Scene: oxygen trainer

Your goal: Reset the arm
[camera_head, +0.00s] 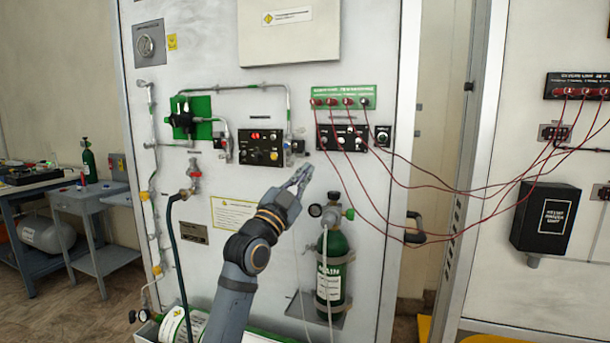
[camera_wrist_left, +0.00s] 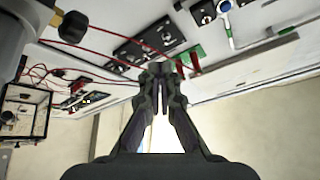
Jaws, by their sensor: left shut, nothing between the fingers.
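My left gripper (camera_head: 299,179) is raised in front of the white trainer panel (camera_head: 220,165), below the black control boxes. Its fingers are together with nothing between them; it also shows in the left wrist view (camera_wrist_left: 160,72). My right gripper is not in view.
A green oxygen cylinder (camera_head: 333,268) stands at the panel, right of my left arm. Red cables (camera_head: 440,186) hang between the green terminal strip (camera_head: 342,96) and the right panel. A dark hose (camera_head: 176,250) hangs left. Work tables (camera_head: 90,205) stand far left.

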